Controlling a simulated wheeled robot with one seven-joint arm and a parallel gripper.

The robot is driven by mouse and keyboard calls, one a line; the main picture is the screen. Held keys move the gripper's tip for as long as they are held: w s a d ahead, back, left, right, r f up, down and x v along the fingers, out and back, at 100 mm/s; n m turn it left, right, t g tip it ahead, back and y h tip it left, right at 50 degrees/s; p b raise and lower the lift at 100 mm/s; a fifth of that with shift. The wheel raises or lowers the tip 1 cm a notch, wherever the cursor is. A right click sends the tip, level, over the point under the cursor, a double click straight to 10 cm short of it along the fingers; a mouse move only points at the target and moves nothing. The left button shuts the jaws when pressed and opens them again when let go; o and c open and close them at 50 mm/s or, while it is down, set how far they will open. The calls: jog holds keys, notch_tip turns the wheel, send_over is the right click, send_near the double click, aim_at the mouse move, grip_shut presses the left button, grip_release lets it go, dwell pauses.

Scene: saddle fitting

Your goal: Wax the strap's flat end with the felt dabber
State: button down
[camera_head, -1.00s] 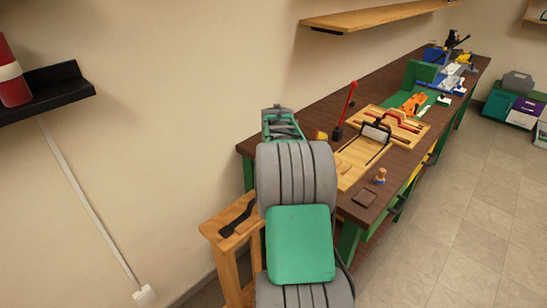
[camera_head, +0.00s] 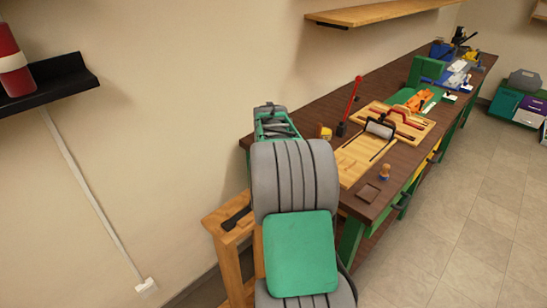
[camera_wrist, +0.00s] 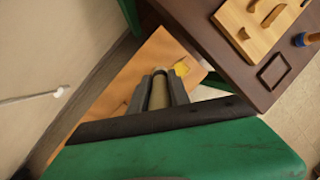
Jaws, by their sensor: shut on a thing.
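My gripper (camera_wrist: 159,92) shows in the wrist view with its grey fingers shut on an olive-tan, rounded piece, apparently the felt dabber (camera_wrist: 159,94). Its far end is partly hidden between the fingers. Below the fingers lies a wooden stand top (camera_wrist: 113,92), with a small yellow patch (camera_wrist: 181,68) near its right edge; I cannot tell whether it touches the gripper. In the head view my arm hides the gripper. A black piece, probably the strap (camera_head: 237,218), lies on the wooden stand (camera_head: 221,234) left of my arm. Its flat end cannot be made out.
The dark bench (camera_head: 408,172) runs away to the right, with a wooden board (camera_head: 355,160), a red-handled tool (camera_head: 351,101), a small blue-based knob (camera_head: 384,173) and a dark square tray (camera_head: 368,193). A wall shelf (camera_head: 375,15) hangs above.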

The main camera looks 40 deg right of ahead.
jog(key=shift+a+f+b, duration=0.1)
jog(key=shift+a+b, duration=0.35)
jog(key=shift+a, duration=0.8)
notch_tip(320, 180, up, 8)
jog(key=p, duration=0.3)
